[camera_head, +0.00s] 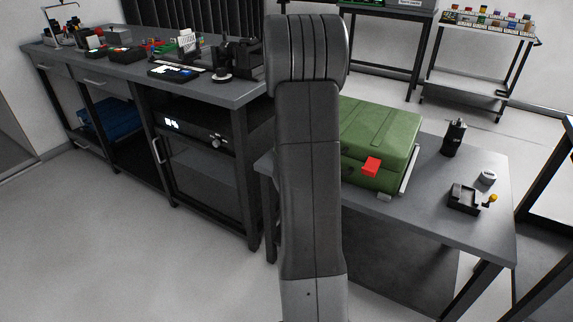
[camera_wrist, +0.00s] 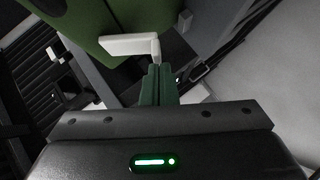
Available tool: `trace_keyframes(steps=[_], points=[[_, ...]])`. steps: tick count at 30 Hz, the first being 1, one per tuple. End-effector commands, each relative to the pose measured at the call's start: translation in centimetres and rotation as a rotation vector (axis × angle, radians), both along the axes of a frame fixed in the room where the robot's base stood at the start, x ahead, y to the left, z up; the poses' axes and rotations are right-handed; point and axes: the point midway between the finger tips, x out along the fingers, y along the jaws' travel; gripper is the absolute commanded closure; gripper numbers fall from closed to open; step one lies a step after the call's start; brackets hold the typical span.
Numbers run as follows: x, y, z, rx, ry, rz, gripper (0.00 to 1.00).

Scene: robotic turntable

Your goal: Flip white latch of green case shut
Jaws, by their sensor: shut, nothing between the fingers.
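The green case (camera_head: 385,130) sits closed-looking on a grey table, partly hidden behind my arm in the head view. A red latch (camera_head: 371,167) is on its front face. In the wrist view the case (camera_wrist: 150,14) fills the top, and a white L-shaped latch (camera_wrist: 128,45) sticks out from its edge. My gripper (camera_wrist: 157,70) is shut and empty, its green fingertips just below the bent right end of the white latch. I cannot tell whether they touch. My gripper is hidden in the head view.
The grey table (camera_head: 440,215) also holds a black cylinder (camera_head: 454,138), a small white item (camera_head: 487,178) and a black device with a yellow knob (camera_head: 465,198), all right of the case. A cluttered workbench (camera_head: 225,92) stands at the left. Open floor lies in front.

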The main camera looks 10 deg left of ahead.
Motion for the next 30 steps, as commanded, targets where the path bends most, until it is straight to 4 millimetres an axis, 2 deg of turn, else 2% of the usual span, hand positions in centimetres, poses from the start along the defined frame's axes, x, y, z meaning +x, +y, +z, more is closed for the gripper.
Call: trace_keyframes(steps=[1,7,21,30], points=[[0.0,0.0,-1.0,-0.004,-0.021,-0.001,1.0],[0.3,-0.1,-1.5,-0.034,-0.098,-0.001,1.0],[1.2,-0.5,-3.1,-0.033,-0.093,-0.002,1.0],[1.2,-0.4,-2.4,-0.032,-0.091,0.0,1.0]])
